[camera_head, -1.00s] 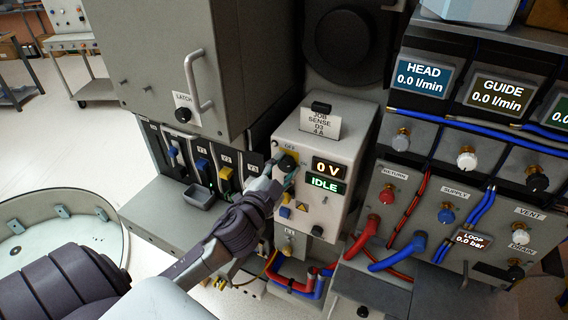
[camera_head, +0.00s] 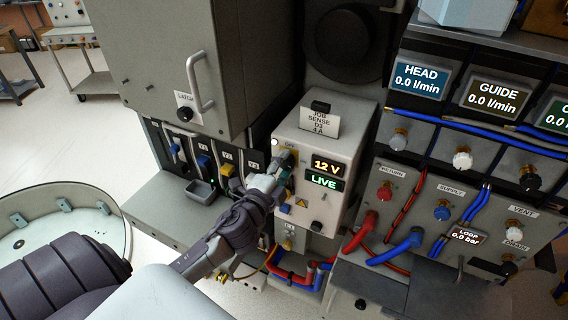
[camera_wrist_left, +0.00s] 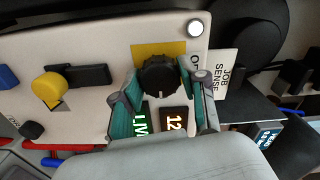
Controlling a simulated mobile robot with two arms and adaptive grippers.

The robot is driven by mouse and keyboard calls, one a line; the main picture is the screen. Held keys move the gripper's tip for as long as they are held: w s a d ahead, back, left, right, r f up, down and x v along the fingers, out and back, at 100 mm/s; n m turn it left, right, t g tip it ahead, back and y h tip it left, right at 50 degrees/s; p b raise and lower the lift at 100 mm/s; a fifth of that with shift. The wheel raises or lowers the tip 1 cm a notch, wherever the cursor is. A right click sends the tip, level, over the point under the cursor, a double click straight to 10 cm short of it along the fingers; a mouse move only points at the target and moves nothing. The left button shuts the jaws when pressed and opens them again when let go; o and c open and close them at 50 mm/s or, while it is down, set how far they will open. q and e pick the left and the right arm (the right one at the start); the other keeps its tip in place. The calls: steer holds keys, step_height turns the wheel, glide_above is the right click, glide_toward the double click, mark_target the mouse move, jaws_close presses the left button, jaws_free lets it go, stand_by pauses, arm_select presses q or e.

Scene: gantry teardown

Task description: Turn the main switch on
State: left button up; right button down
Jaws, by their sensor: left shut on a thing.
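The main switch is a black rotary knob (camera_wrist_left: 160,74) on a yellow plate (camera_wrist_left: 150,49), seen in the left wrist view on the front of a grey power box (camera_head: 340,148). My left gripper (camera_wrist_left: 161,88) is shut on the knob, with one teal finger on each side of it. In the head view my left gripper (camera_head: 280,178) reaches in from the left and hides most of the knob. The box's displays (camera_head: 326,174) read 12 V and LIVE. A small round lamp (camera_wrist_left: 196,28) beside the knob is bright white. My right gripper is not in view.
A card reading JOB SENSE D3 4 A (camera_head: 320,121) stands on the box. Fuse-like blue and yellow levers (camera_head: 227,170) are to its left. Red and blue hoses (camera_head: 385,240) run close on the right. A cabinet with a handle (camera_head: 205,85) stands above left.

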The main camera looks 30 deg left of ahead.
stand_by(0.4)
arm_select(q)
steer(key=o, duration=1.1)
steer(key=shift+o, duration=0.2)
steer(key=shift+s, duration=0.1)
steer(key=s+d, duration=0.1)
steer(key=s, duration=1)
steer(key=shift+s+d, duration=0.35)
steer(key=shift+d, duration=0.05)
